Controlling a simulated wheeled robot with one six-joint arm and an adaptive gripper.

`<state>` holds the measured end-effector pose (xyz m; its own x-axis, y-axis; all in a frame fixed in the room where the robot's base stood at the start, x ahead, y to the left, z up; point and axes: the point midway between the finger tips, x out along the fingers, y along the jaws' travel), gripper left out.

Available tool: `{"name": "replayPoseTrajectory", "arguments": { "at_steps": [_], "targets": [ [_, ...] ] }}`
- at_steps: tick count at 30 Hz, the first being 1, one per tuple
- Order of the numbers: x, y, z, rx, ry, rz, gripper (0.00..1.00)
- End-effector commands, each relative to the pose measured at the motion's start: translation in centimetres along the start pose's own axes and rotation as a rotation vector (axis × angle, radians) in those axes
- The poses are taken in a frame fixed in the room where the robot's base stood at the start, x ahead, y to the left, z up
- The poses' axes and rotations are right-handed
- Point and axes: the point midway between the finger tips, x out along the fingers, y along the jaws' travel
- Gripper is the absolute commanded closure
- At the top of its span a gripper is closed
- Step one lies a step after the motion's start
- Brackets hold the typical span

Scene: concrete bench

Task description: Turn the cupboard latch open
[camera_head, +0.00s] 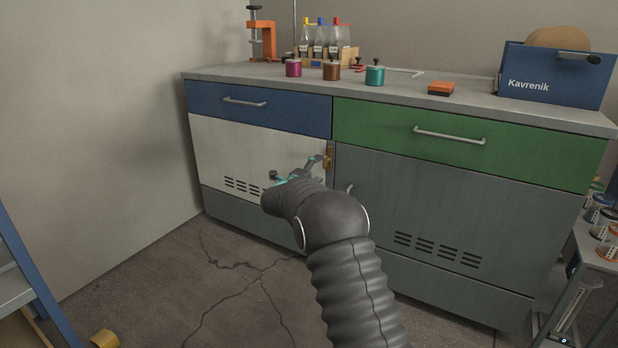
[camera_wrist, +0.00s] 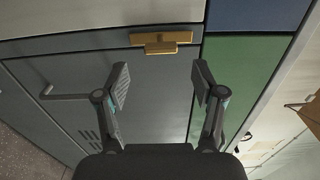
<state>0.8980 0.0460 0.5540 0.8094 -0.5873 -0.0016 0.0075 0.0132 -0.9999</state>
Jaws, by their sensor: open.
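The brass latch (camera_head: 330,154) sits at the seam between the white cupboard door (camera_head: 240,148) and the grey door (camera_head: 440,205), just below the drawers. In the wrist view the latch (camera_wrist: 160,39) is a flat plate with a shorter block on it, beyond my fingertips and roughly centred between them. My gripper (camera_head: 300,172) is open and empty in front of the doors; it also shows in the wrist view (camera_wrist: 159,72). A gap shows between the fingertips and the latch in the wrist view. Both doors look shut.
The blue drawer (camera_head: 258,108) and green drawer (camera_head: 460,144) above have bar handles. The grey door's handle (camera_wrist: 64,93) is left of my fingers in the wrist view. Jars, bottles and a blue box (camera_head: 555,75) stand on the countertop. A rack (camera_head: 603,250) is at right.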

Motion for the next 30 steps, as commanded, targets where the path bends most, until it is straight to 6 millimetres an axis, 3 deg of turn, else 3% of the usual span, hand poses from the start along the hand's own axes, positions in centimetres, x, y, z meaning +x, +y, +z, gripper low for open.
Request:
{"name": "replayPoseTrajectory", "arguments": {
  "at_steps": [3, 10, 25, 30],
  "targets": [
    [-2.4, 0.0, 0.1, -0.001, -0.002, 0.001, 0.31],
    [-5.1, 0.1, 0.0, -0.001, 0.000, 0.000, 0.31],
    [-5.7, 0.1, 0.0, -0.015, -0.001, 0.001, 0.31],
    [-6.0, 2.1, 2.8, -0.125, -0.138, 0.076, 0.31]
  ]
}}
